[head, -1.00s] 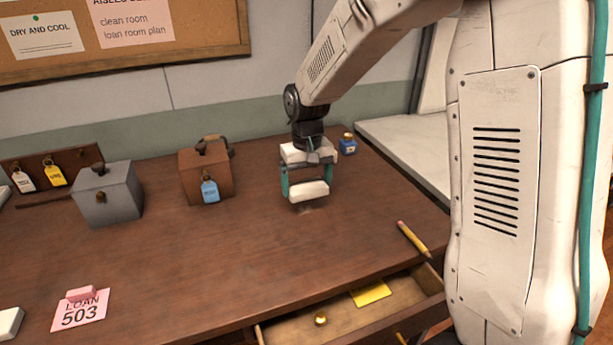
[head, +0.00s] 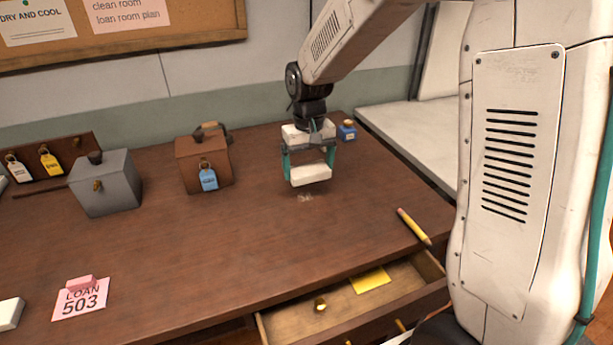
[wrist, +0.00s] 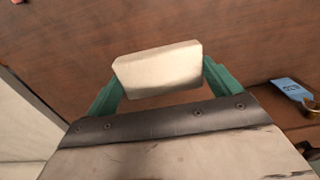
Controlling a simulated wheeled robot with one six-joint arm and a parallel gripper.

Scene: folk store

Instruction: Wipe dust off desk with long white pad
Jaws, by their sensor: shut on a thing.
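The long white pad (head: 310,175) is held between the teal fingers of my gripper (head: 309,168), above the brown desk (head: 230,245). It also shows in the wrist view (wrist: 158,70), with a finger at each end. A small pale dust patch (head: 305,197) lies on the desk just in front of and below the pad. The pad appears raised a little off the desk; the exact gap is hard to tell. The dust is not visible in the wrist view.
A brown box (head: 203,165) with a blue tag and a grey box (head: 105,183) stand to the left. A blue bottle (head: 347,130) stands behind my gripper. A pencil (head: 414,226) lies at right, above an open drawer (head: 335,305). A pink loan card (head: 80,300) lies front left.

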